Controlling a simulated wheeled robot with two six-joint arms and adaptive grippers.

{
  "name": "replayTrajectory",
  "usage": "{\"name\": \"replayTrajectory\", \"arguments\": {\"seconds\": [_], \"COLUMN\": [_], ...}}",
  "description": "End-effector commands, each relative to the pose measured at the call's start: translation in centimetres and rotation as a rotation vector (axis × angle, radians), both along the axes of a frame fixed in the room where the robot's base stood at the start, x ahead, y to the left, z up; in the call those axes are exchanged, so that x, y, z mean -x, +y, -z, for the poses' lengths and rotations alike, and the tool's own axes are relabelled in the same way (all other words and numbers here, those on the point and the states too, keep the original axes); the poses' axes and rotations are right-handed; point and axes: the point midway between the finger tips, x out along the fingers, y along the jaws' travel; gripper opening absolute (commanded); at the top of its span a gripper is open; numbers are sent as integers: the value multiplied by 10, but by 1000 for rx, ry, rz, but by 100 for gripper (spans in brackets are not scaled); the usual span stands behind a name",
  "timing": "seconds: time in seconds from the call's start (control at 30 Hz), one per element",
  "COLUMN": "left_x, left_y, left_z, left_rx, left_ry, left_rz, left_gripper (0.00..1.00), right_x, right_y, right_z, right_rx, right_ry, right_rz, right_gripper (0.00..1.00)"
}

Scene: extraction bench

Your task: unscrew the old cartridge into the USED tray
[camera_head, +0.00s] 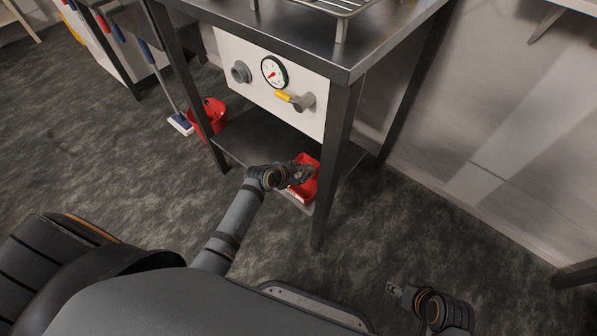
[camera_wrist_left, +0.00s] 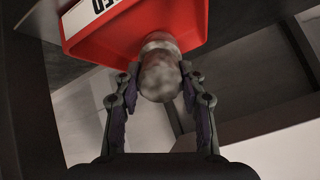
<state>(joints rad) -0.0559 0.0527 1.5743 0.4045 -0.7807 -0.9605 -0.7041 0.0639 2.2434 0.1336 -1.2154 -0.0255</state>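The old cartridge (camera_wrist_left: 160,75) is a mottled grey-white, rounded cylinder, seen in the left wrist view between my left gripper's fingertips (camera_wrist_left: 160,82). The fingers are closed in against its two sides, and its rounded end points back toward the palm. The red USED tray (camera_wrist_left: 195,22) is just beyond it; part of its white label shows. In the head view my left gripper (camera_head: 300,176) is at the red tray (camera_head: 309,188) on the lower shelf and hides part of it. My right gripper (camera_head: 394,288) is low at the right, away from the bench; its finger opening is unclear.
The bench's white panel (camera_head: 300,112) carries a grey round port (camera_head: 240,72), a gauge (camera_head: 274,72) and a yellow-handled valve (camera_head: 294,100). A dark front leg (camera_head: 333,160) stands close right of the tray. A red bucket (camera_head: 208,116) is on the floor at left.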

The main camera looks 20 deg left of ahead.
Motion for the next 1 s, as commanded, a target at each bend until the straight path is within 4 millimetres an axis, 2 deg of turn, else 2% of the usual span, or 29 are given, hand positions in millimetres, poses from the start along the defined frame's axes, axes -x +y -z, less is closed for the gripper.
{"name": "replayTrajectory", "arguments": {"seconds": [0.03,0.2,0.57,0.67,1.0], "left_x": [0,0,4,14,67], "left_y": [0,0,2,6,25], "left_z": [-1,-1,-3,-14,-69], "left_rx": [0,0,-1,-2,-5], "left_ry": [-1,-1,0,0,0], "left_rz": [0,0,0,0,2], "left_gripper": [46,67,67,67,67], "right_x": [0,0,-1,-1,0], "right_y": [0,0,0,0,0], "right_z": [0,0,-1,-1,0], "right_rx": [0,0,-1,0,0], "right_ry": [0,1,0,0,0], "right_rz": [0,0,0,0,0], "right_gripper": [46,46,46,46,46]}}
